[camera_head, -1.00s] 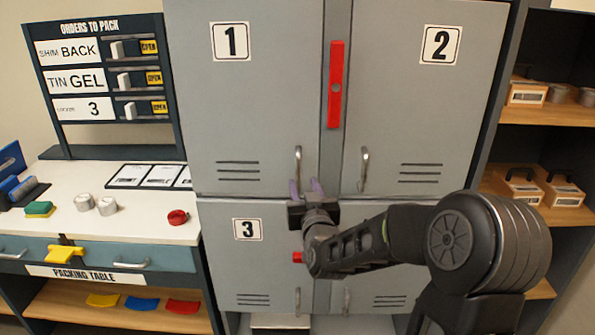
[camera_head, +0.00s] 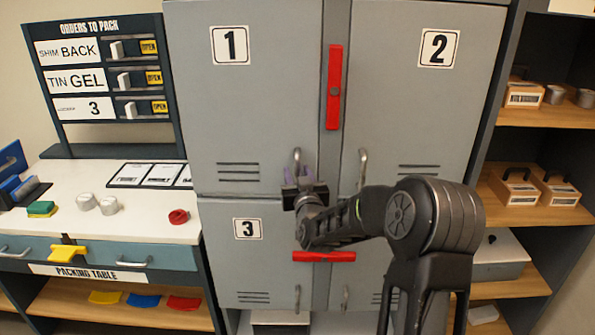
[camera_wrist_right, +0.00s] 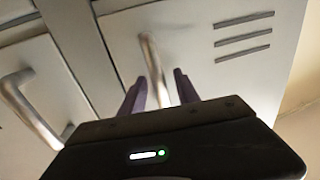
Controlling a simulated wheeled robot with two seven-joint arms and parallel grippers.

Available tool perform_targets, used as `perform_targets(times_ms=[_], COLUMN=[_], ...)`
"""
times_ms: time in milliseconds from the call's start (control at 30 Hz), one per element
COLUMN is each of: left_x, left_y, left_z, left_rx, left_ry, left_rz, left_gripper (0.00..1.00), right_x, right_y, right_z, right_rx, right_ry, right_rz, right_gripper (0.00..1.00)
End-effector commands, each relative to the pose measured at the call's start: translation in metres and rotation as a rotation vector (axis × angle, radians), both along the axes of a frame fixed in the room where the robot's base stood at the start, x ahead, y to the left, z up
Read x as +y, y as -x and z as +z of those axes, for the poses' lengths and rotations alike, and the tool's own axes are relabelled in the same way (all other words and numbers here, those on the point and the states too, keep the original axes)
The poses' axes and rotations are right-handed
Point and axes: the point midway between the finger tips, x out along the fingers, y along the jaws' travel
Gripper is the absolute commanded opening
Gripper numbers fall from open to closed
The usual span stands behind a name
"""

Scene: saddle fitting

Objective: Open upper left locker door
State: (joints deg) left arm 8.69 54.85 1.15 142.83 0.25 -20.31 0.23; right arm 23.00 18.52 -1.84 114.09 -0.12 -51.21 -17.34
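The upper left locker door (camera_head: 243,100), marked 1, is grey and looks closed. Its metal handle (camera_head: 297,158) is at the door's lower right. My right gripper (camera_head: 298,174) is at this handle, its purple fingers on either side of it. In the right wrist view, the handle (camera_wrist_right: 152,60) stands between the two spread fingertips (camera_wrist_right: 160,88), with a gap visible; I cannot tell whether either finger touches it. A red vertical bar (camera_head: 334,87) sits on the post between doors 1 and 2. My left gripper is out of view.
Door 2 (camera_head: 430,110) is to the right, its handle (camera_head: 362,168) close to my right gripper. Door 3 (camera_head: 240,275) is below, near a horizontal red bar (camera_head: 323,256). A packing table (camera_head: 140,215) stands left; shelves (camera_head: 540,205) with boxes stand right.

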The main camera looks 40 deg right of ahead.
Motion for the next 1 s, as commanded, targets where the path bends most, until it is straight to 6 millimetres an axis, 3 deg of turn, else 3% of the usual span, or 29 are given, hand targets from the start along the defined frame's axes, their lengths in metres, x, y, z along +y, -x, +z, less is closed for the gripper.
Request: perform_targets(times_ms=[267,700,1000], left_x=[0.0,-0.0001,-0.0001], left_y=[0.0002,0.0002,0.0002], left_z=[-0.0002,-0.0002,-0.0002], left_rx=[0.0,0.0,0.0], left_ry=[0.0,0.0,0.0], left_rz=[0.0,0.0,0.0], left_gripper=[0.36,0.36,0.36], right_x=[-0.0006,-0.0004,-0.0004], right_y=[-0.0008,-0.0006,-0.0006], right_z=[0.0,0.0,0.0], right_rx=[-0.001,0.0,0.0], right_ry=[0.0,0.0,0.0], right_rz=[0.0,0.0,0.0], right_gripper=[0.36,0.0,0.0])
